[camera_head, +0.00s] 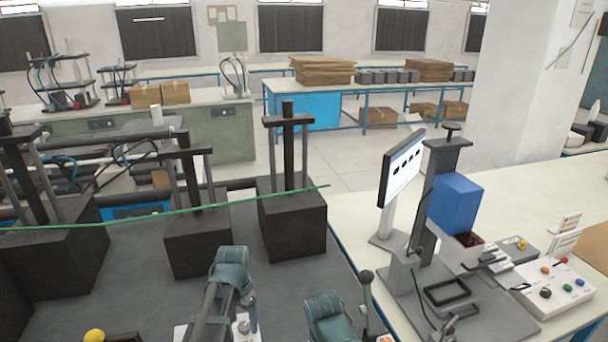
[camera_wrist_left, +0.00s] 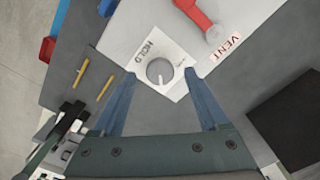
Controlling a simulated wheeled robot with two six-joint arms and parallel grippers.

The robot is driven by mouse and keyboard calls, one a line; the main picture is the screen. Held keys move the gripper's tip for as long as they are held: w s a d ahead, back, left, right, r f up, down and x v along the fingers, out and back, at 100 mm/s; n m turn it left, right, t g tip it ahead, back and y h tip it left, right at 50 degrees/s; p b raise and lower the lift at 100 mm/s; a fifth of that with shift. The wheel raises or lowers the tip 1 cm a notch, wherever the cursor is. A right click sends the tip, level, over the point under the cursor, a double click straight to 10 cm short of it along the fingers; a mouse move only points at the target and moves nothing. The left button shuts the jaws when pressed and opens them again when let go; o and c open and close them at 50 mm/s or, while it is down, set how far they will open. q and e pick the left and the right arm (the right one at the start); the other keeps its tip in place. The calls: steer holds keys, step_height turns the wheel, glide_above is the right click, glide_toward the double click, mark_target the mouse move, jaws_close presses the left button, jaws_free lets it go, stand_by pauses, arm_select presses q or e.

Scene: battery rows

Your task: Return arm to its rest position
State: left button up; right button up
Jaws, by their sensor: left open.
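My left arm's teal wrist (camera_head: 232,268) is in the lower middle of the head view. The blue-grey finger of my left gripper (camera_head: 252,314) points down over a white plate. In the left wrist view, the two fingers of my left gripper (camera_wrist_left: 160,75) are spread wide with nothing held between them. A grey round dial (camera_wrist_left: 159,71) on a white plate marked HOLD shows between the fingertips. I cannot tell whether the fingers touch the plate. A teal part (camera_head: 330,318) shows at the bottom of the head view, but my right gripper does not show.
A red handle (camera_wrist_left: 204,16) stands beside the VENT label. A black-knobbed lever (camera_head: 366,278) stands right of my left arm. Dark block fixtures (camera_head: 292,230) stand behind it. A bench at right holds a screen (camera_head: 402,166), a blue box press (camera_head: 456,203) and a button panel (camera_head: 555,284).

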arm_select(q)
step_height(320, 180, down, 2)
steer(key=shift+b, duration=0.55)
steer(key=shift+r+n+p, duration=0.35)
steer(key=shift+n+p, duration=0.05)
steer(key=n, duration=0.4)
steer(key=shift+n, duration=1.7)
